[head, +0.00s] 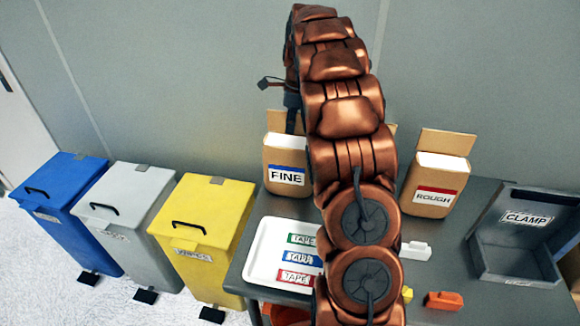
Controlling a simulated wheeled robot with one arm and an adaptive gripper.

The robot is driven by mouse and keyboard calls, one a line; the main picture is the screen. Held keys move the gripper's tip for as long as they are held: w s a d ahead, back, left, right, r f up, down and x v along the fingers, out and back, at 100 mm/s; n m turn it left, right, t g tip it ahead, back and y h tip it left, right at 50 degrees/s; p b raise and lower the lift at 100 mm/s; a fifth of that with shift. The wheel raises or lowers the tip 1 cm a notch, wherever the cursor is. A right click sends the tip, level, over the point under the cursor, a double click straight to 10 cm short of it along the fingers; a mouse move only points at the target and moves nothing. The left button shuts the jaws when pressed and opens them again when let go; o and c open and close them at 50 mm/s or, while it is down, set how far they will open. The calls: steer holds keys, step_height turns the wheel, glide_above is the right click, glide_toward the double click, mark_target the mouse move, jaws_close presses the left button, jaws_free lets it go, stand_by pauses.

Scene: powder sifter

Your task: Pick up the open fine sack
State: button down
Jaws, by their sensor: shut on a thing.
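The open fine sack (286,160) is a brown paper sack with a white top and a blue-edged FINE label. It stands upright at the back left of the grey table, with its right side behind my arm. My gripper (293,122) is at the sack's top rim, partly covered by my arm. It is shut on the sack, though the fingertips are hard to make out. I cannot tell whether the sack is clear of the table.
A ROUGH sack (433,185) stands right of my arm. A white tray (256,262) holds labelled tape items. A grey CLAMP bin (490,262) is at right. An orange block (443,300) lies in front. Blue (55,205), grey (125,215) and yellow bins (205,225) stand left.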

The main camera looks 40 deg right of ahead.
steer(key=shift+r, duration=0.15)
stand_by(0.8)
steer(key=shift+w+r+b, duration=0.1)
steer(key=shift+r+b, duration=0.55)
steer(key=shift+r, duration=1.25)
steer(key=s+a+r+b, duration=0.1)
steer(key=s+a+b, duration=0.3)
steer(key=s+a, duration=0.6)
steer(key=shift+s+a+r, duration=0.25)
steer(key=shift+a, duration=0.8)
